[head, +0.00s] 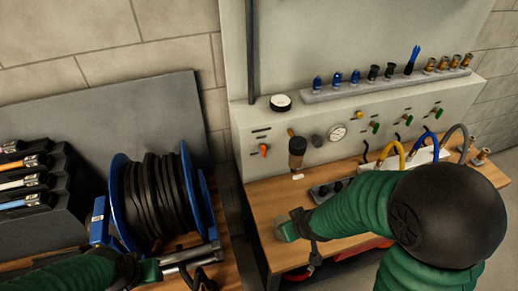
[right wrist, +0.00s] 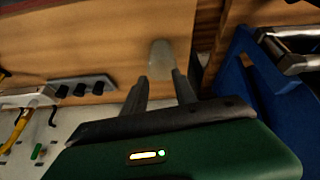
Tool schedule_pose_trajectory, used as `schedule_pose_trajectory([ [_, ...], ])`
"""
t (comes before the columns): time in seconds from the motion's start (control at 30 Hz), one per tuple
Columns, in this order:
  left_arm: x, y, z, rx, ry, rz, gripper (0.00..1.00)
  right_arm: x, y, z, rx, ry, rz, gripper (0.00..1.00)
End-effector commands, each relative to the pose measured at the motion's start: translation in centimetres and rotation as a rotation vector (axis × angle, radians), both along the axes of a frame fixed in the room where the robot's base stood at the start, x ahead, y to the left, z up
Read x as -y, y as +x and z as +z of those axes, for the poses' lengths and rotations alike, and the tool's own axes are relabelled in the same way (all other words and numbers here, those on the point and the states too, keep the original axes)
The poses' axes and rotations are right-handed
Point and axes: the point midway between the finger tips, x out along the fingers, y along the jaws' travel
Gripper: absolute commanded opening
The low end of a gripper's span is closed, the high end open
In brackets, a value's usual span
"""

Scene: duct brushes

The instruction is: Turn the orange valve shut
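The orange valve (head: 263,149) is a small orange handle at the left end of the grey panel, tilted from upright. My right gripper (head: 284,229) is over the left part of the wooden bench, in front of and below the valve, apart from it. In the right wrist view its two fingers (right wrist: 162,88) stand apart with nothing between them. A pale grey rounded piece (right wrist: 160,58) shows just beyond the fingertips. The orange valve does not show in that view. My left gripper (head: 150,269) is low beside the hose reel, and its fingers are not clear.
A blue hose reel (head: 189,195) stands left of the bench. A dark-handled brush (head: 297,150) is just right of the valve. A gauge (head: 338,132), green valves (head: 375,127) and a yellow hose (head: 393,148) lie farther right. A dark knob strip (head: 326,190) sits on the bench.

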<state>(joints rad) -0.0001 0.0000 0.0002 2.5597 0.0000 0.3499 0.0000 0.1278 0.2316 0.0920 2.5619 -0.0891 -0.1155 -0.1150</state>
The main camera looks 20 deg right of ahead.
Motion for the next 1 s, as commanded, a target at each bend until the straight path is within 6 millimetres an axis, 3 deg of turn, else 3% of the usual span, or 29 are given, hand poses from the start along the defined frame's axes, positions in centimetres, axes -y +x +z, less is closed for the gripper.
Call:
schedule_pose_trajectory([
  [0.27,0.0,0.0,2.4,0.0,0.0,0.0,0.36,-1.1,4.5,-0.3,0.238,0.024,0.125,0.34],
  [0.4,0.0,0.0,3.2,0.0,0.0,0.0,0.36,-2.6,6.9,0.2,0.466,0.078,0.169,0.34],
  [0.5,0.0,0.0,3.3,0.0,0.0,0.0,0.36,-3.2,8.1,1.8,0.695,0.131,0.138,0.34],
  [0.73,0.0,0.0,3.2,-0.001,0.0,0.0,0.36,-1.0,7.9,6.4,1.06,0.159,-0.044,0.34],
  [0.87,0.0,0.0,2.4,0.0,0.0,0.0,0.36,-0.5,8.1,6.9,1.107,0.154,-0.073,0.34],
  [1.0,0.0,0.0,-0.1,0.0,0.0,0.0,0.36,-0.5,9.4,6.3,1.111,0.153,-0.072,0.34],
])
